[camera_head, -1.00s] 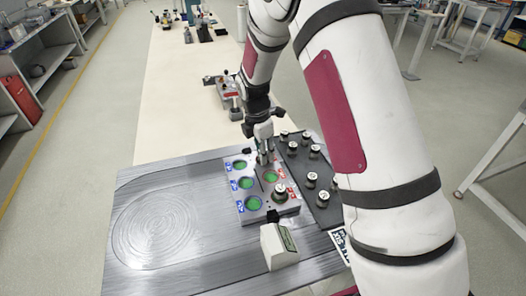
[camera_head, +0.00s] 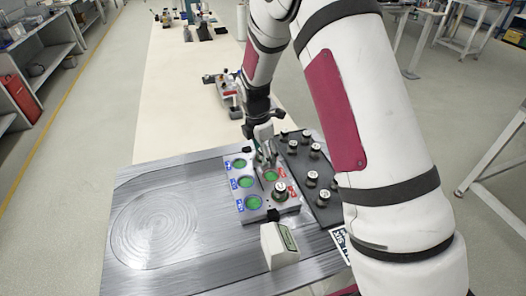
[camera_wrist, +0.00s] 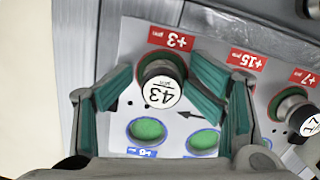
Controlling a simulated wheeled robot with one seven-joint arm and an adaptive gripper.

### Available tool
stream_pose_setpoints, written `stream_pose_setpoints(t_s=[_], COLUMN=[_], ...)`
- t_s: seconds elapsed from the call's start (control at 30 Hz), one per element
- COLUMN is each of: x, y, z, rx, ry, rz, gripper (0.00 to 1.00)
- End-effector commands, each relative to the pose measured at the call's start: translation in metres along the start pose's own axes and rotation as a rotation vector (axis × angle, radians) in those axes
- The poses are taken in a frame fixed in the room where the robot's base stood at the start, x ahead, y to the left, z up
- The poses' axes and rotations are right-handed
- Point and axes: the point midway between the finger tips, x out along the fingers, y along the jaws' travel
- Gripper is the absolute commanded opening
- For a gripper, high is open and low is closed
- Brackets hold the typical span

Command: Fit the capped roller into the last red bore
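The grey bore plate (camera_head: 258,213) has blue-marked bores in the left column and red-marked bores in the right. A capped roller marked 43 (camera_wrist: 161,92) stands in the red +3 bore, with a red rim showing around it. My gripper (camera_wrist: 165,85) is above it, its teal fingers spread on either side of the cap. In the head view my gripper (camera_head: 265,154) covers that far red bore. The middle red bore (camera_head: 270,177), labelled +15, looks green and empty; my right finger partly hides it in the wrist view. Another capped roller (camera_head: 280,190) stands in the near red +7 bore.
A dark rack (camera_head: 299,167) right of the plate holds several capped rollers. A beige box-like device (camera_head: 281,246) stands in front of the plate. The blue-marked bores (camera_head: 245,183) look green and empty. The grey board at left is clear. Assorted fixtures stand farther back.

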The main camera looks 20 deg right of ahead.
Motion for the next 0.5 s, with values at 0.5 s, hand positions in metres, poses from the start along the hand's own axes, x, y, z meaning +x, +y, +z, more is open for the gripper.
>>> stream_pose_setpoints(t_s=[0.5], x=[-0.05], y=[-0.001], z=[0.0], rx=[-0.001], ry=[0.003], rz=[-0.005], gripper=[0.48])
